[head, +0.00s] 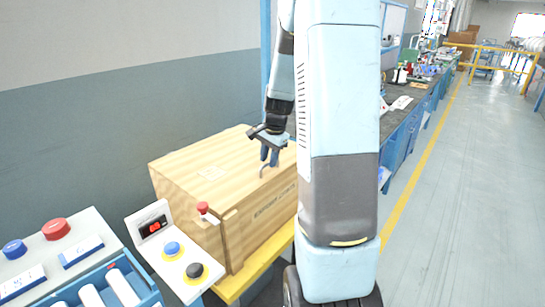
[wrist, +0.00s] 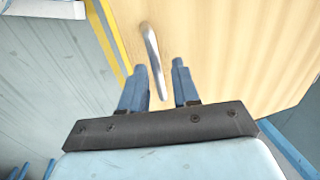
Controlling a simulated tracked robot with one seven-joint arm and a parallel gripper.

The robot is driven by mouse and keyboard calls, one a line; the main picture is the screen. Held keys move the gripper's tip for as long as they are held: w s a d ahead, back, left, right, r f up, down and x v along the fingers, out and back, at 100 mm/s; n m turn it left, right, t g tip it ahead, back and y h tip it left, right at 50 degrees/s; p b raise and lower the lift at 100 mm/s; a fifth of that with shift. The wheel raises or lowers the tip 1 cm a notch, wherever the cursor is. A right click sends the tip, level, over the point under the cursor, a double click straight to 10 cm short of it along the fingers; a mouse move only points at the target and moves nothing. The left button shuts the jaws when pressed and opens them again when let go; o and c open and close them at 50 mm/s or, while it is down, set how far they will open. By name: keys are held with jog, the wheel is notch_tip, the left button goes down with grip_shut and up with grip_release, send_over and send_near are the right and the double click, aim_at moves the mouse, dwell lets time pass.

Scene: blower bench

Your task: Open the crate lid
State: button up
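The wooden crate (head: 255,235) stands on a yellow-edged bench, and its pale wood lid (head: 185,170) lies flat and looks closed. A bent metal handle (head: 263,170) rises from the lid near its right part; it also shows in the wrist view (wrist: 151,45). My gripper (head: 270,160) points down over the lid at the handle. In the wrist view my gripper (wrist: 156,68) is open, with one blue finger on each side of the handle's near end. I see gaps between the fingers and the bar. My arm hides the crate's right end.
A control box with a red display (head: 154,226) and blue and black buttons stands at the crate's front left, near a red knob (head: 203,207). A panel with red and blue caps (head: 56,229) is further left. A wall is behind; open floor (head: 450,200) lies right.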

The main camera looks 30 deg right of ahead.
grip_shut()
jog(key=shift+r, duration=0.1)
